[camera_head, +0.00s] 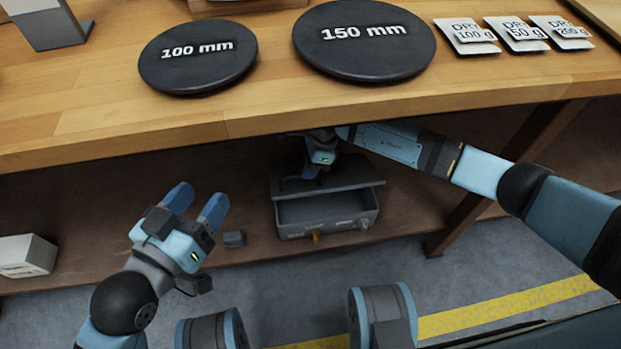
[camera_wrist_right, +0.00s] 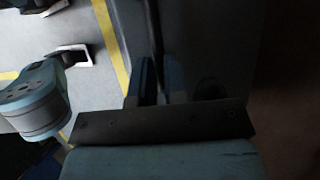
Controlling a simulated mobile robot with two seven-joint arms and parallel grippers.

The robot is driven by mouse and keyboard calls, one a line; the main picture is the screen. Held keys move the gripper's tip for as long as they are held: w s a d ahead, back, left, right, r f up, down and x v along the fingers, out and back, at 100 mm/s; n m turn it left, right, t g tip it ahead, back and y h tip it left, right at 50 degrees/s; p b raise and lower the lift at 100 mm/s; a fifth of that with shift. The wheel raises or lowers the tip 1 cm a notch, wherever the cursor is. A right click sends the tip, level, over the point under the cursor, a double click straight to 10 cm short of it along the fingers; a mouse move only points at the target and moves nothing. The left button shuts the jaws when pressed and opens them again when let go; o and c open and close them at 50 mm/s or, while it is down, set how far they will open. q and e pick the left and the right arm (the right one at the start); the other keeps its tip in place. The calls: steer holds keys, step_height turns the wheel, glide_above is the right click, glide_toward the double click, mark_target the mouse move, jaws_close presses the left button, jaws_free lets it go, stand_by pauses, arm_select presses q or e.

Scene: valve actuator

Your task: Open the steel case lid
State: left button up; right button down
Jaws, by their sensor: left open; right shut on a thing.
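The grey steel case (camera_head: 328,228) sits on the lower shelf, under the bench top. A small brass-coloured part and a round pale part show on its front. Its lid (camera_head: 352,176) is a flat plate at the rear, apart from the front rim, and part of the interior shows. My right gripper (camera_head: 318,170) is at the lid and shut on it. Its fingers (camera_wrist_right: 165,82) show dark against a thin edge in the right wrist view; the contact is too dark to see clearly. My left gripper (camera_head: 196,203) is open and empty, left of the case.
A small grey block (camera_head: 233,239) lies left of the case. A white box (camera_head: 27,255) stands at the far left of the lower shelf (camera_head: 80,215). The bench top's front edge (camera_head: 250,122) overhangs the case. A shelf leg (camera_head: 455,220) stands to the right.

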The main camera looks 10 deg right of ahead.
steer(key=shift+w+r, duration=0.4)
steer(key=shift+w, duration=0.25)
arm_select(q)
steer(key=shift+r, duration=0.2)
arm_select(e)
steer(key=shift+w+r, duration=0.1)
steer(key=shift+w, duration=0.15)
arm_select(q)
steer(key=shift+r, duration=0.15)
